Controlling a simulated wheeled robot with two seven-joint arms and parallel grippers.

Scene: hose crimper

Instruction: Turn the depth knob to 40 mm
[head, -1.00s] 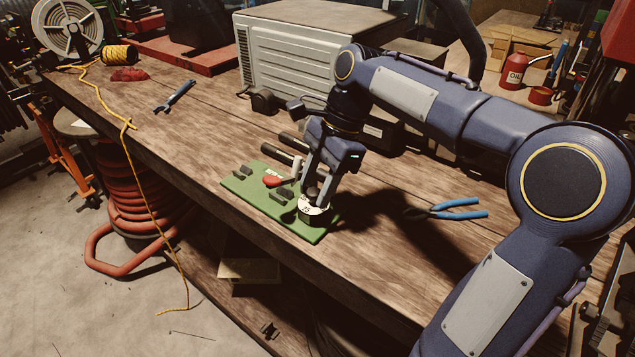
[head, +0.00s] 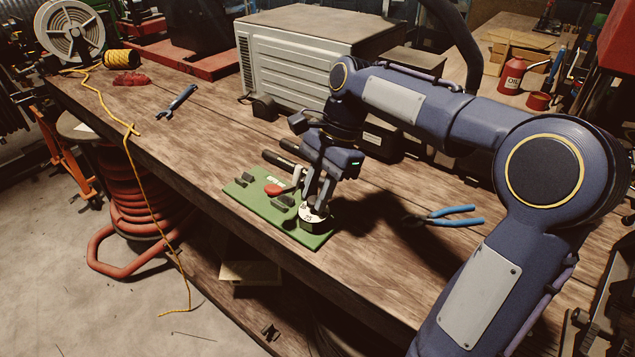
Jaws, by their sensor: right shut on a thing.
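The depth knob (head: 313,219) is a round dial with a white marked face on a dark body, at the near right end of the green crimper plate (head: 292,236). My right gripper (head: 317,208) points down over the dial with its fingers shut on the knob's middle. The fingers hide part of the dial face, and its marks are too small to read. A red-ended lever (head: 275,189) and dark blocks (head: 283,201) sit on the plate left of the knob. My left gripper is not in view.
Blue-handled pliers (head: 445,215) lie right of the plate. A large light-grey cabinet (head: 290,65) stands behind. The bench's front edge runs close along the plate.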

